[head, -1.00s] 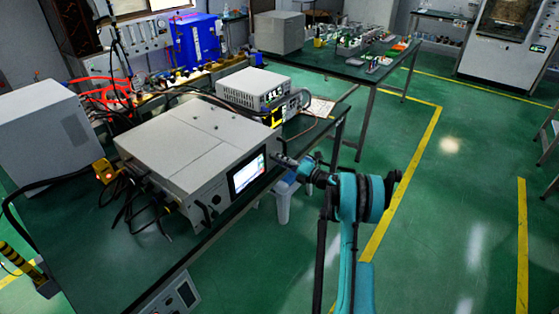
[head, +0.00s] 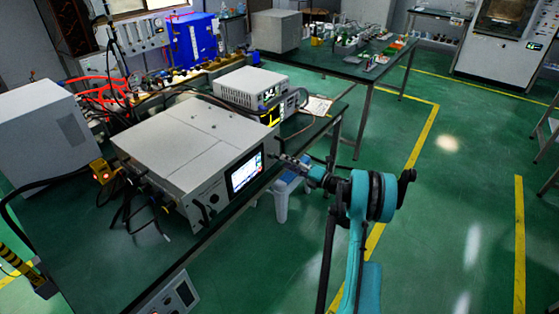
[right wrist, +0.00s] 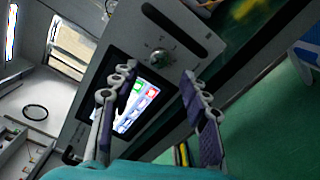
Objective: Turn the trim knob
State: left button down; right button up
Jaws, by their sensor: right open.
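The microwave generator (head: 185,140) is a light grey box on the green bench, with a lit screen (head: 246,171) on its front panel. In the right wrist view a small round metallic knob (right wrist: 161,58) stands on the dark grey panel beside the lit screen (right wrist: 135,100). My right gripper (right wrist: 158,72) is open and faces the panel, with the knob showing between its fingertips and no clear contact. In the head view my right gripper (head: 284,160) is at the right end of the generator's front, where the knob cannot be made out. My left gripper is not in view.
A smaller white instrument (head: 250,88) stands behind the generator. A grey box (head: 45,135) is at the left, and black cables (head: 135,200) hang at the generator's left end. A white stool (head: 282,195) is below the bench edge. The green floor at right is open.

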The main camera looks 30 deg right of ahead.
jog(key=v, duration=0.6)
jog(key=shift+s, duration=0.2)
jog(key=w+a+r+m+t+h, duration=0.2)
jog(key=r+m+h, duration=0.15)
jog(key=r, duration=0.65)
jog(key=w+a+r+m+t+h, duration=0.25)
jog(key=r+m, duration=0.25)
jog(key=r, duration=0.5)
jog(key=s+a+r+m+g+h, duration=0.25)
jog(key=r+m+h, duration=0.4)
jog(key=m, duration=0.35)
jog(key=s+a+f+m+g+y, duration=0.2)
jog(key=s+a+f+m+g, duration=0.2)
jog(key=s+a+f, duration=0.6)
jog(key=s+a+f+m+g+y, duration=0.3)
jog(key=s+a+f+g, duration=0.4)
jog(key=s+a, duration=0.8)
jog(key=s+f+m, duration=0.1)
jog(key=s+f, duration=0.2)
jog(key=shift+s+a+m+g+y, duration=0.3)
jog(key=shift+s+a+m+y, duration=0.05)
jog(key=shift+a, duration=0.05)
